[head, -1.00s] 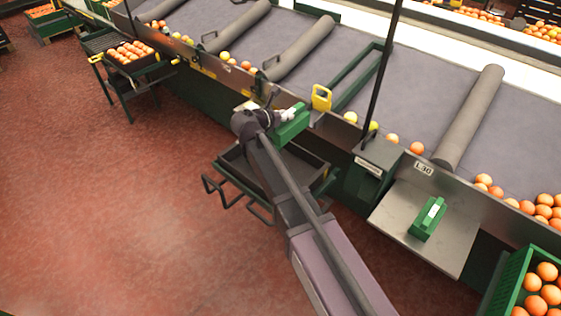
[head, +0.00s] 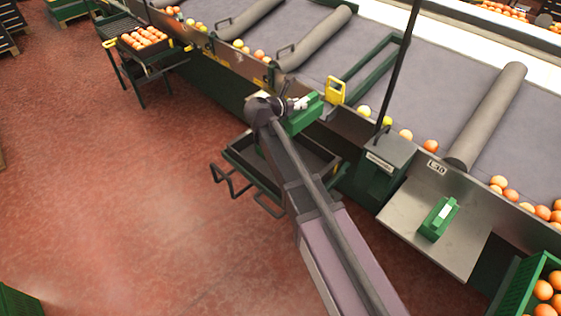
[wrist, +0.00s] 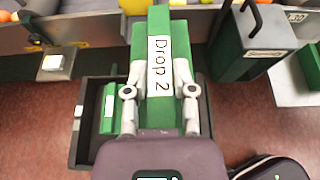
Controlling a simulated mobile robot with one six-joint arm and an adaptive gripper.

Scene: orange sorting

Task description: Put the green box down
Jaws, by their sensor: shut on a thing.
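A green box (head: 305,115) is held in my gripper (head: 290,106), above the right part of a dark tray on a stand (head: 240,154) in the head view. In the wrist view the green box (wrist: 158,35) carries a white label reading "Drop 2". My gripper (wrist: 159,78) is shut on its two sides. A second green box with a white label (wrist: 109,108) lies in the dark tray (wrist: 84,150) below, to the left of the held box. Another green box with a white label (head: 438,219) lies on a metal shelf (head: 462,245) to the right.
A conveyor (head: 400,110) with oranges along its edge runs behind the tray. A dark bin (head: 384,165) stands between tray and shelf. A green crate of oranges (head: 515,290) is at lower right. Red floor (head: 130,220) is open at left.

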